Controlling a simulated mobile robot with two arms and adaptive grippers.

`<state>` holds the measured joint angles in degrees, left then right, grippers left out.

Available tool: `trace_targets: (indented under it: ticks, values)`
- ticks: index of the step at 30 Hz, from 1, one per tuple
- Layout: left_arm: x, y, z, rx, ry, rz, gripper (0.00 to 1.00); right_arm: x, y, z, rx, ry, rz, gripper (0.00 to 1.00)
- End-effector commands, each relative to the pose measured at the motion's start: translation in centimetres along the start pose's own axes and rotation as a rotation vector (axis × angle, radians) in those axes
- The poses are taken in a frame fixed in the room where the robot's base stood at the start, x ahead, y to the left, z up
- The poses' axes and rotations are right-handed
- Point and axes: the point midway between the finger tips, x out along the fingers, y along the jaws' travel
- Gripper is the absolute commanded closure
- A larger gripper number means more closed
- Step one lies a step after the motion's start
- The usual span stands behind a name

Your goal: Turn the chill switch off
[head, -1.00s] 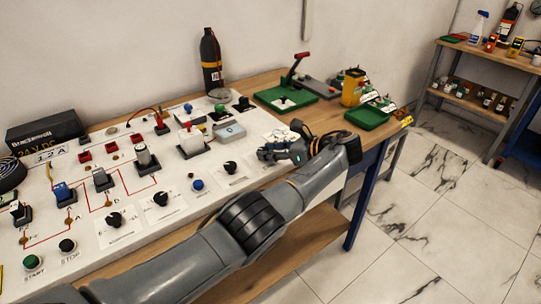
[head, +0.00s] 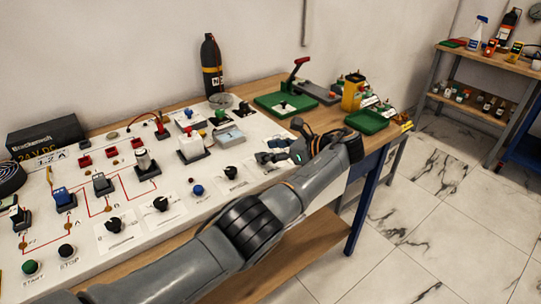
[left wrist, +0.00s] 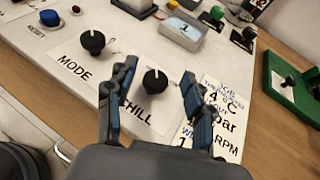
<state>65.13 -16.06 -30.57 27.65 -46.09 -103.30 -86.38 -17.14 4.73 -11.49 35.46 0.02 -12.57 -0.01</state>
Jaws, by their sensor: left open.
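The chill switch is a black rotary knob (left wrist: 155,80) with a white pointer mark, on a white panel above the printed word CHILL in the left wrist view. The pointer mark faces roughly toward the far side of the panel. My left gripper (left wrist: 158,70) is open, with one finger on each side of the knob in that view. I cannot tell whether either finger touches it. In the head view my left gripper (head: 281,144) is over the right end of the panel, and the chill knob is not clearly visible there. My right gripper is not in view.
The MODE knob (left wrist: 93,41) stands left of the chill knob, with a blue RESET button (left wrist: 49,18) farther left. A printed card (left wrist: 216,115) lies right of the chill knob. A green tray (head: 367,121) is at the bench's right end.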

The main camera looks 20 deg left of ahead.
Motion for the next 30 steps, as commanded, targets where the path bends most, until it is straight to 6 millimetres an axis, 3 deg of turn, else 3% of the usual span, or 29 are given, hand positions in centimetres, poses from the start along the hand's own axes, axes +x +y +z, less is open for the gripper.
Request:
trace_targets:
  ticks: [6,12,30]
  values:
    - [-1.7,-0.1,4.2,-0.004,-0.001,-0.003,0.48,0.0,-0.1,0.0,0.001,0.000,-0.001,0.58]
    - [-2.8,0.0,6.8,-0.001,-0.001,0.000,0.48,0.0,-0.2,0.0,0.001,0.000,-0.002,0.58]
    - [-3.1,0.0,7.5,0.001,0.000,0.000,0.48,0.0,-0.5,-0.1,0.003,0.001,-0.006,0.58]
